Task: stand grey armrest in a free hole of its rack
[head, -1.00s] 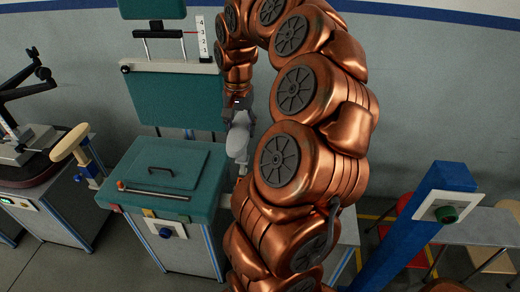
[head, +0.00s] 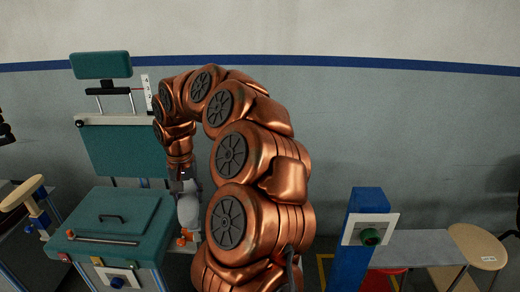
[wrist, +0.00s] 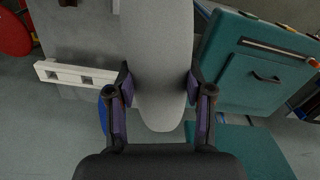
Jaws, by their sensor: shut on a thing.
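The grey armrest (wrist: 158,60) is a long rounded pad. My gripper (wrist: 158,88) is shut on it, one finger on each side, and the pad's rounded end shows between the fingers. In the head view my gripper (head: 186,180) holds the armrest (head: 189,209) to the right of the teal chair seat. A white bar with two square holes (wrist: 75,75), which looks like the rack, lies to the left of the armrest in the wrist view. The two holes look empty. The armrest is apart from this bar. My arm hides that area in the head view.
The teal chair (head: 112,225) stands close on the left, with a handle and a rod on its seat. A blue post (head: 355,235) with a white plate stands on the right. A tan-topped stand (head: 22,192) is at far left. A red round thing (wrist: 12,35) shows at upper left.

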